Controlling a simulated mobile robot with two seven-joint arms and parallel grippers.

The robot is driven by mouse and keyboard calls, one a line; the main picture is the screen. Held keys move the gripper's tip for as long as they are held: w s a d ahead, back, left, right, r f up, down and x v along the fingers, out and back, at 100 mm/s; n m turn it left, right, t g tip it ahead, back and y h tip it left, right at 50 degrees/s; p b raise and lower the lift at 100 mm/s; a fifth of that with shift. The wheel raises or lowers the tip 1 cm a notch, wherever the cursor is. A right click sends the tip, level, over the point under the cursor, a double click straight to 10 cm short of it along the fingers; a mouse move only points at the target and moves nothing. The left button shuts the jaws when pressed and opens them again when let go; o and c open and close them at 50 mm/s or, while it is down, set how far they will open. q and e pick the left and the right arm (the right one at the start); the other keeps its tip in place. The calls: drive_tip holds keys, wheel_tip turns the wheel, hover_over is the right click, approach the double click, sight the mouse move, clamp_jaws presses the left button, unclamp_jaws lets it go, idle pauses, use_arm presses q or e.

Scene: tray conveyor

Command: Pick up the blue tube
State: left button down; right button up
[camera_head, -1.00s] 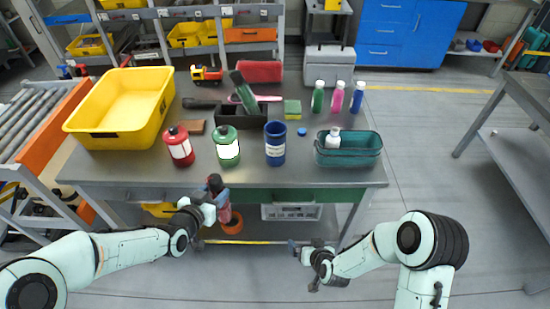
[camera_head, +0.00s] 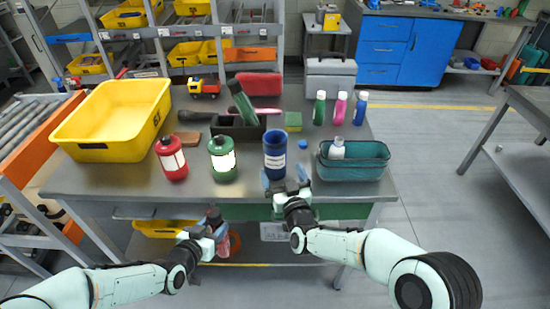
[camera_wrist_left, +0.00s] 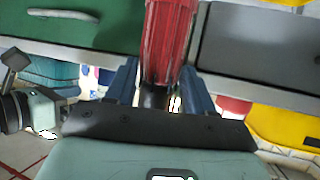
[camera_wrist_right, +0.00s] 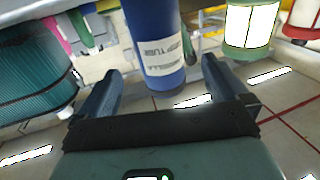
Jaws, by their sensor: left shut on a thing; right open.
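The blue tube (camera_head: 274,160) stands upright near the front edge of the table. In the right wrist view the blue tube (camera_wrist_right: 155,40) rises between the finger lines and shows a white label ending in "TUBE". My right gripper (camera_head: 286,178) is open just in front of it, fingers pointing at it and not closed on it. My left gripper (camera_head: 217,224) is low in front of the table, shut on a red ribbed object (camera_wrist_left: 168,40); its far end is out of frame in the left wrist view.
A green canister (camera_head: 222,160) and a red canister (camera_head: 172,158) stand left of the tube. A teal basket (camera_head: 352,170) holding a white bottle is to its right. A dark tray (camera_head: 238,132) is behind. A yellow bin (camera_head: 95,150) sits at the left.

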sight(278, 162)
drive_tip(key=shift+r+p+x, duration=0.2)
drive_tip(key=shift+p+x, duration=0.3)
drive_tip(key=shift+x, duration=2.95)
drive_tip(key=shift+d, duration=0.1)
drive_tip(key=c, duration=1.1)
